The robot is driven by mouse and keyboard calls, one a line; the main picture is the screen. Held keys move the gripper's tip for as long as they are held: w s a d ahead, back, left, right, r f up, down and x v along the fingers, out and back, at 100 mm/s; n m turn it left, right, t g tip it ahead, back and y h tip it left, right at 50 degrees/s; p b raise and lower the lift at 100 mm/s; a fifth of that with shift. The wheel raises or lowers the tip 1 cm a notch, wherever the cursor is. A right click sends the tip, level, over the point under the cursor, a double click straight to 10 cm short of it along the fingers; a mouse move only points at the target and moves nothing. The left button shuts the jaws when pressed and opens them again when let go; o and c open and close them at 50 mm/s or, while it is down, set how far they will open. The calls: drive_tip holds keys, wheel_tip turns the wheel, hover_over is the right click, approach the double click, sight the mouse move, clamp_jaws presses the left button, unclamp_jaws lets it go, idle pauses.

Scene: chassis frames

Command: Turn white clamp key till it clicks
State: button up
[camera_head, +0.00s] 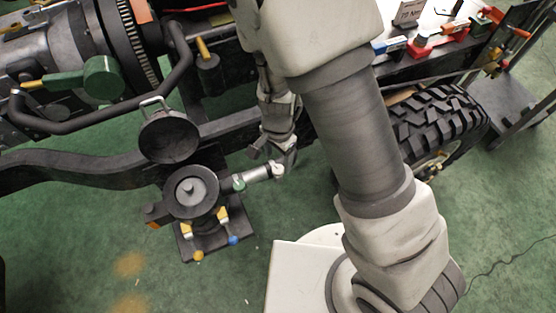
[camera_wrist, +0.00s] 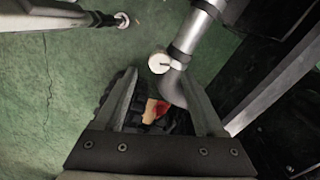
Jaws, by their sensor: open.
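A small white round knob (camera_head: 278,170), which looks like the white clamp key, sits at the outer end of a pale metal cylinder (camera_head: 258,174) with a green ring. In the wrist view, a white disc (camera_wrist: 159,62) with a thin dark line lies just beyond my fingertips, beside a silver tube (camera_wrist: 198,30) with dark bands. I cannot tell for sure that it is the same knob. My gripper (camera_head: 275,154) is just above the knob in the head view. In the wrist view my gripper (camera_wrist: 158,80) is open, with nothing clearly held between its fingers.
The cylinder joins a round black housing (camera_head: 190,190) with yellow and blue knobs below. A dark open lid (camera_head: 168,136) and frame rail (camera_head: 80,170) stand left. A treaded tyre (camera_head: 440,120) is right, behind my arm. Green floor (camera_head: 80,240) is clear lower left.

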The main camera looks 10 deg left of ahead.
wheel_tip(320, 180, up, 12)
drive_tip(key=p, duration=0.4)
drive_tip(key=shift+r, duration=0.25)
wheel_tip(320, 180, up, 16)
drive_tip(key=n+t+y, duration=0.2)
drive_tip(key=n+y, duration=0.1)
drive_tip(key=n, duration=0.1)
hover_over(278, 169)
drive_tip(key=d, duration=0.8)
drive_tip(key=s+d+r+n+t+h+p, duration=0.1)
drive_tip(key=s+d+r+n+t+h, duration=0.2)
drive_tip(key=s+d+r, duration=0.4)
drive_tip(key=d+r, duration=0.4)
drive_tip(key=shift+s+t, duration=0.25)
drive_tip(key=shift+t, duration=0.05)
drive_tip(key=c, duration=0.4)
drive_tip(key=shift+o, duration=0.2)
drive_tip(key=shift+n, duration=0.3)
